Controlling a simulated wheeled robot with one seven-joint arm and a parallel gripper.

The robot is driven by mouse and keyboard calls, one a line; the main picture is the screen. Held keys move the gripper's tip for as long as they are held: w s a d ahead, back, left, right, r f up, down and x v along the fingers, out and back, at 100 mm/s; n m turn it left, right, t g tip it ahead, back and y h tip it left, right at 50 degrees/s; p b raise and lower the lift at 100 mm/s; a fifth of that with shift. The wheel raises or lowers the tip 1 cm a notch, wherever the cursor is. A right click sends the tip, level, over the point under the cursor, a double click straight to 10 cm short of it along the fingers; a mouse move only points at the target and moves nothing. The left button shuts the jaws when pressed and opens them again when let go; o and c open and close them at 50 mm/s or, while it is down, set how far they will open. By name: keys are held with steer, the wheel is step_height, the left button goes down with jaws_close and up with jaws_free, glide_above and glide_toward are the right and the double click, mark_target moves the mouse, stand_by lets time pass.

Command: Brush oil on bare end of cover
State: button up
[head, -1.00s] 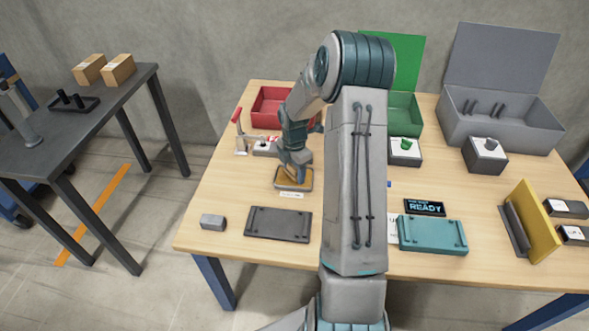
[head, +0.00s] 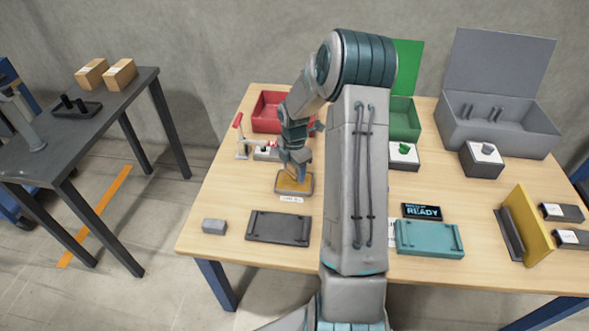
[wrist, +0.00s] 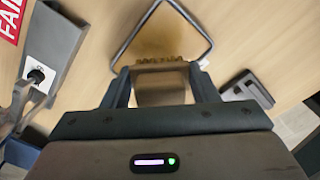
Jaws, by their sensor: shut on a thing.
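My gripper (head: 301,172) reaches down over a shallow tray (head: 281,192) with an amber surface and a grey rim, at the left of the table. In the wrist view my gripper (wrist: 159,86) is shut on a brush, whose brown bristles (wrist: 158,61) point at the amber tray (wrist: 192,19). I cannot tell whether the bristles touch it. A dark plate (head: 279,228) with two raised bars lies in front of the tray. A teal plate (head: 430,238) of similar form lies right of my arm. I cannot tell which is the cover or see a bare end.
A red-handled clamp (head: 240,135) and a red bin (head: 268,114) stand behind the tray. A small grey block (head: 214,226) lies front left. A green bin (head: 404,118), grey box (head: 495,125), display (head: 422,212) and yellow panel (head: 530,222) are right of my arm.

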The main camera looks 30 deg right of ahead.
steer(key=shift+r+p, duration=1.5)
steer(key=shift+r, duration=0.65)
steer(key=shift+f, duration=0.1)
